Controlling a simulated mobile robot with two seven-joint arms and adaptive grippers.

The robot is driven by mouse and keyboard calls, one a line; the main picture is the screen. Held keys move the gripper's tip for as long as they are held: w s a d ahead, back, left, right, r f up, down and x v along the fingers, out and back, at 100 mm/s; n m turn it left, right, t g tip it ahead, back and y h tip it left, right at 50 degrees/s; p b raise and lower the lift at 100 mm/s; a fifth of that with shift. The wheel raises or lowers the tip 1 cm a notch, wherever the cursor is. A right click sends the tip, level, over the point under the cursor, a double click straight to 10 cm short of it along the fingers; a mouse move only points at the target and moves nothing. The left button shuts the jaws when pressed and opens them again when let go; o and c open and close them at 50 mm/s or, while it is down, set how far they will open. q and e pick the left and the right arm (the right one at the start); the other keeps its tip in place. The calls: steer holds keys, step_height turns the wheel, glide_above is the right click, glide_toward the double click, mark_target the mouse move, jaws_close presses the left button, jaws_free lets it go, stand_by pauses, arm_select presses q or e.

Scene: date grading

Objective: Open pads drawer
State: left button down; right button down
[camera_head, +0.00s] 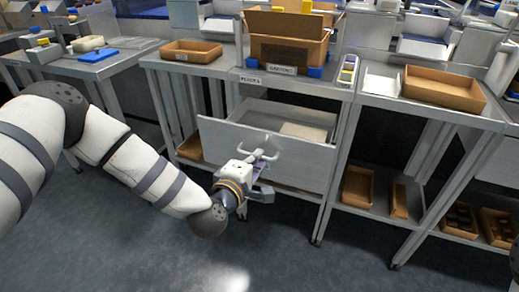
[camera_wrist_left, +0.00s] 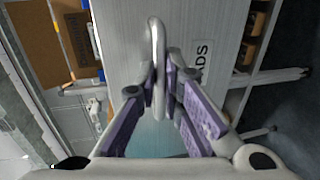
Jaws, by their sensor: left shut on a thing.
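The pads drawer (camera_head: 290,160) is a grey metal drawer under the middle bench, and it stands pulled out with its inside showing from above. A pale flat item (camera_head: 303,131) lies inside it. Its front panel also shows in the left wrist view (camera_wrist_left: 125,30), with the letters "ADS" readable. My left gripper (camera_head: 262,160) is at the drawer front, shut on the bar handle (camera_wrist_left: 154,35). In the left wrist view the purple-padded fingers (camera_wrist_left: 166,85) close around the handle. My right gripper is not in view.
An open cardboard carton (camera_head: 288,48) and a shallow brown tray (camera_head: 191,51) stand on the middle bench. Another brown tray (camera_head: 444,88) is on the right bench, with brown boxes (camera_head: 357,186) on the shelf below. The grey floor (camera_head: 280,265) before the drawer looks clear.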

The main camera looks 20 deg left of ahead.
arm_select(q)
steer(key=shift+s, duration=0.4)
steer(key=c, duration=1.7)
jaws_free()
steer(key=v, duration=1.2)
